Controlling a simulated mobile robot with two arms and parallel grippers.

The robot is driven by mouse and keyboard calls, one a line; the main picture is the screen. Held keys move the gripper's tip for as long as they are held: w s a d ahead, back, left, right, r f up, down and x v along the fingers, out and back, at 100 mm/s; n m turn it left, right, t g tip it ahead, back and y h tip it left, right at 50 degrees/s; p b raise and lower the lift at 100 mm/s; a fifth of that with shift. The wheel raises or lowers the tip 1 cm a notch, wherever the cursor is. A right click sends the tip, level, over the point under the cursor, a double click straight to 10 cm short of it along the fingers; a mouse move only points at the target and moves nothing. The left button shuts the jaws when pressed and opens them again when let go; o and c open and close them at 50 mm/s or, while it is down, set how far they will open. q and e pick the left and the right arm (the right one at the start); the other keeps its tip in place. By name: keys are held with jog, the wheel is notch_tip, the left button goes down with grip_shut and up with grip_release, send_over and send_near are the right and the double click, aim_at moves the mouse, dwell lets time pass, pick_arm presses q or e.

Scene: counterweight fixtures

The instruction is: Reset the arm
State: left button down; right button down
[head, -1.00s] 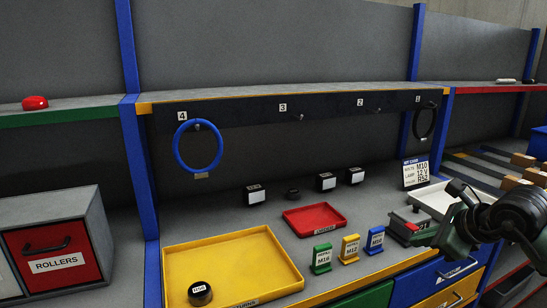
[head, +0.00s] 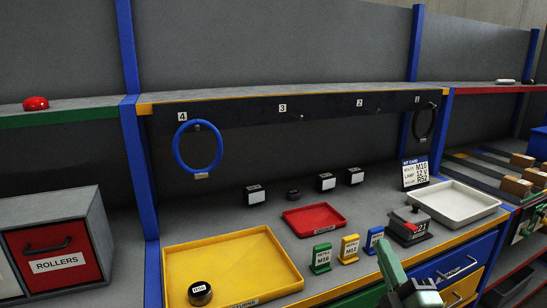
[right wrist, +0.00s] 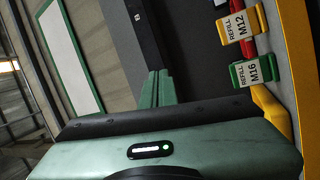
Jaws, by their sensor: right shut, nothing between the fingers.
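My right gripper (head: 386,245) shows at the bottom edge of the head view, right of centre, in front of the bench and near the blue drawer. Its green fingers are shut and empty. In the right wrist view the shut fingers (right wrist: 157,88) stand together above the green gripper body. Most of the right arm is outside the head view. My left gripper is not in view.
Refill holders, green (head: 321,258), yellow (head: 349,248) and blue (head: 374,239), stand along the bench's front. A grey device (head: 409,226), yellow tray (head: 273,243), red tray (head: 336,224) and white tray (head: 487,210) are close by. A blue ring (head: 177,160) hangs at hook 4.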

jog(key=s+d+f+m+g+h, duration=0.2)
jog(key=s+f+m+g, duration=0.25)
jog(key=f, duration=0.45)
jog(key=s+d+f+m+g+h, duration=0.35)
jog(key=f+m, duration=0.25)
jog(key=f, duration=0.4)
jog(key=s+a+f+m+g+y, duration=0.25)
jog(key=s+f+g, duration=0.35)
jog(key=s, duration=0.4)
jog(key=s+a+f+m+g+y, duration=0.1)
jog(key=s+a+f+g, duration=0.3)
jog(key=s+f, duration=0.5)
notch_tip(320, 180, down, 26)
jog(key=s+g, duration=0.1)
jog(key=s, duration=0.2)
jog(key=s+d+f+g, duration=0.1)
jog(key=s+d+f, duration=0.2)
jog(key=s+f, duration=1.1)
jog(key=shift+s+f+n+g, duration=0.3)
jog(key=shift+s+f, duration=0.05)
jog(key=shift+s, duration=0.75)
